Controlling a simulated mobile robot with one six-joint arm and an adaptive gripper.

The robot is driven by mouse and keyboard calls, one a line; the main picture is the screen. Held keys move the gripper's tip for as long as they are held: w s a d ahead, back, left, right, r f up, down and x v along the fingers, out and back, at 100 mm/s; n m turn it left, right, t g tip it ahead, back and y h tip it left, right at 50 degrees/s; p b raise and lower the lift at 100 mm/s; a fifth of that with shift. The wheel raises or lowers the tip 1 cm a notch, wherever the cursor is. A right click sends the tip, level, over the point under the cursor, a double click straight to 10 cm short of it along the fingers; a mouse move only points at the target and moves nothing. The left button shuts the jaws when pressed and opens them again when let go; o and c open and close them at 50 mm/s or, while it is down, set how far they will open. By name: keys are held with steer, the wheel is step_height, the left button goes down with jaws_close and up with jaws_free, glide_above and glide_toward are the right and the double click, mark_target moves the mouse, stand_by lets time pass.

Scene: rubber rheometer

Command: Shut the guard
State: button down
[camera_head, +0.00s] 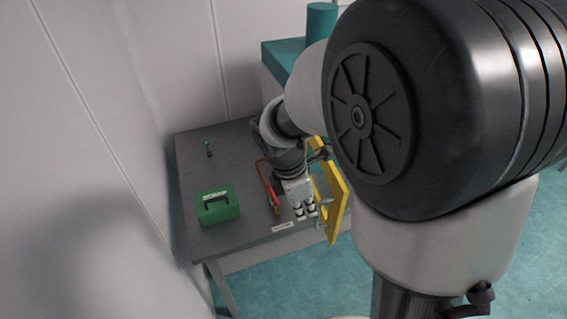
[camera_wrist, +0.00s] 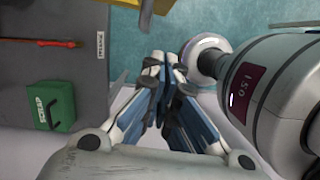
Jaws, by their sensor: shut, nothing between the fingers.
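The yellow guard (camera_head: 334,207) is a flat frame with an opening. It stands upright, swung out at the right of the grey table, with its near end by the table's front edge. A small yellow piece (camera_wrist: 147,6), likely of the guard, shows at the top edge of the wrist view. My gripper (camera_head: 306,214) is just left of the guard in the head view, shut and empty. Its fingertips (camera_wrist: 166,62) meet in the wrist view, over the floor beyond the table edge. I cannot tell whether it touches the guard. My arm hides the guard's far part and the machine behind it.
A green scrap box (camera_head: 217,206) stands on the grey table (camera_head: 235,165), also in the wrist view (camera_wrist: 50,104). A red-handled tool (camera_head: 268,190) lies near my gripper. A small label (camera_head: 282,227) is at the front edge. A wall borders the left.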

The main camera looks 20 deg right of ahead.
steer(key=d+f+b, duration=0.1)
steer(key=d+f, duration=0.4)
steer(key=f, duration=0.1)
steer(key=shift+s+d+f+b, duration=0.2)
steer(key=shift+s+d+b, duration=0.05)
steer(key=shift+b, duration=0.1)
steer(key=shift+d, duration=0.1)
